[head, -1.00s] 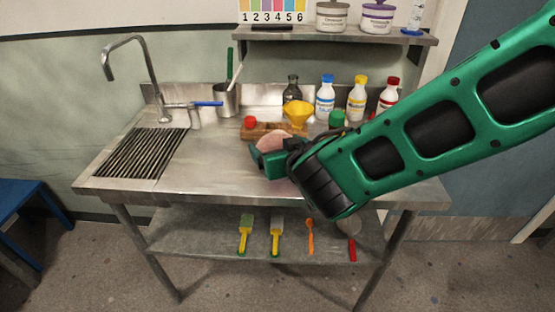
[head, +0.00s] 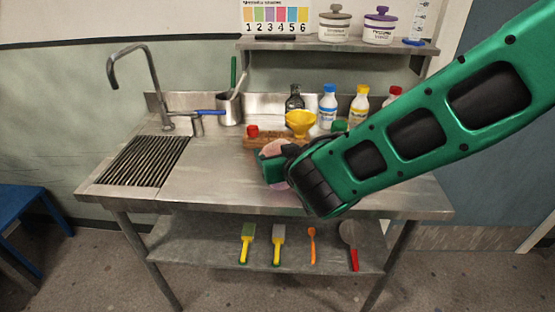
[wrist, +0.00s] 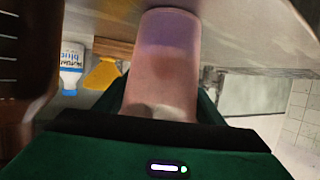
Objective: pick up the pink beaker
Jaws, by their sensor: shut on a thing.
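The pink beaker (wrist: 165,65) fills the middle of the wrist view, a translucent pink cup held between the jaws. In the head view only a sliver of the beaker (head: 273,147) shows behind my gripper (head: 272,168), which is over the front middle of the steel worktop. My gripper (wrist: 160,112) is shut on the beaker. Most of the fingers are hidden by the beaker and the wrist housing. I cannot tell whether the beaker's base touches the worktop.
A wooden rack (head: 262,142) with a red-capped item and a yellow funnel (head: 300,121) stands behind the gripper. Bottles line the back. A dark graduated vessel (wrist: 25,75) is close at left in the wrist view. The worktop (head: 205,165) is clear left of the gripper, up to the drain grille (head: 145,160).

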